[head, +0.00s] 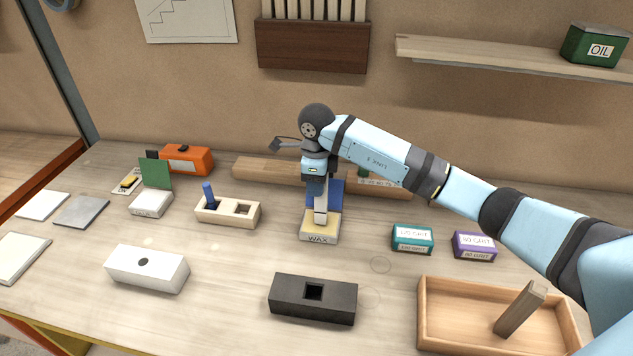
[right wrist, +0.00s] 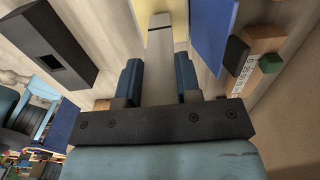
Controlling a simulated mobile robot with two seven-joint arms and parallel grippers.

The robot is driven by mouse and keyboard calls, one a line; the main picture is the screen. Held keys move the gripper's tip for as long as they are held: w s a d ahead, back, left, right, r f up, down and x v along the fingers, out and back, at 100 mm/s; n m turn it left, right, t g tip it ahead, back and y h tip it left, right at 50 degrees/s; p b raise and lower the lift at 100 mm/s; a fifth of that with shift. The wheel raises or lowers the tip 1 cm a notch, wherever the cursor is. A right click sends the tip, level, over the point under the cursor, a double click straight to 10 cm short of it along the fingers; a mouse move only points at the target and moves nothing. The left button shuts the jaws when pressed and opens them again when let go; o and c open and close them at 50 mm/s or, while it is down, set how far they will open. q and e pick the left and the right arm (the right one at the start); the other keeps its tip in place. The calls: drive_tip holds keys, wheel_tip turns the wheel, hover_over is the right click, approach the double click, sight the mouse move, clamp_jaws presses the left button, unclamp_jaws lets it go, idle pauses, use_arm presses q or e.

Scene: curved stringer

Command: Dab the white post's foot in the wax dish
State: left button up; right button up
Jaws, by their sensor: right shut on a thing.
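The white post (head: 320,215) stands upright in my right gripper (head: 317,192), which is shut on it and points down. Its lower end is over the yellow wax of the wax dish (head: 319,240), a pale block labelled WAX. It looks at or very near the wax, but I cannot tell if it touches. In the right wrist view the post (right wrist: 160,70) runs between the two blue fingers (right wrist: 159,85) toward the yellow wax (right wrist: 172,12). My left gripper does not show.
A blue panel (head: 337,192) stands just behind the dish. A dark block with a square hole (head: 285,293) and a white block with a round hole (head: 165,273) lie in front. A two-hole wooden block (head: 226,217) is left. A wooden tray (head: 440,335) is front right.

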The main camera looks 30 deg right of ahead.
drive_tip(key=shift+f+b, duration=0.3)
drive_tip(key=shift+f, duration=0.1)
idle(1.3)
drive_tip(key=shift+r+p, duration=1.8)
drive_tip(key=shift+r, duration=1.8)
